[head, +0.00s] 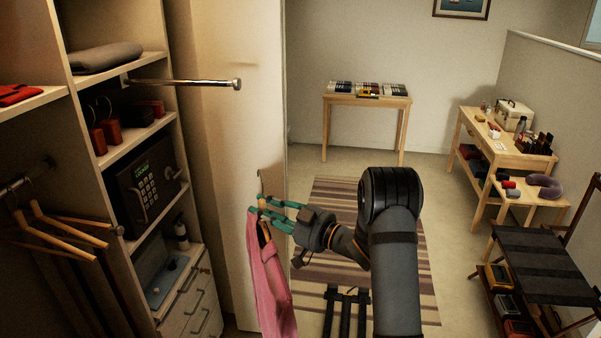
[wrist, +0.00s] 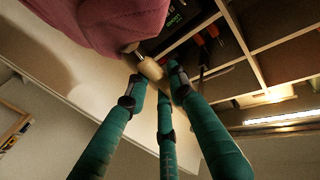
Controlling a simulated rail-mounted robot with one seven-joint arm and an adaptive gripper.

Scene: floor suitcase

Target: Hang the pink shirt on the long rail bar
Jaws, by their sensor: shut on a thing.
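The pink shirt (head: 267,282) hangs from a wooden hanger whose metal hook (head: 260,182) points up. My gripper (head: 257,210), with green fingers, is shut on the hanger's wooden neck, just above the shirt. In the wrist view the fingertips (wrist: 155,76) close around the wooden neck (wrist: 148,66), with the pink shirt (wrist: 100,22) beside it. A chrome bar (head: 185,83) juts out from the closet shelves, above and left of my gripper, and looks empty. A darker rail (head: 28,176) at the far left carries wooden hangers (head: 62,232). The hook touches neither bar.
A closet panel (head: 235,130) stands just behind the hanger. Left of it are shelves with a safe (head: 146,188) and drawers (head: 190,312). A striped rug (head: 335,200) covers the floor. Tables stand at the back and right; a dark rack (head: 540,265) is front right.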

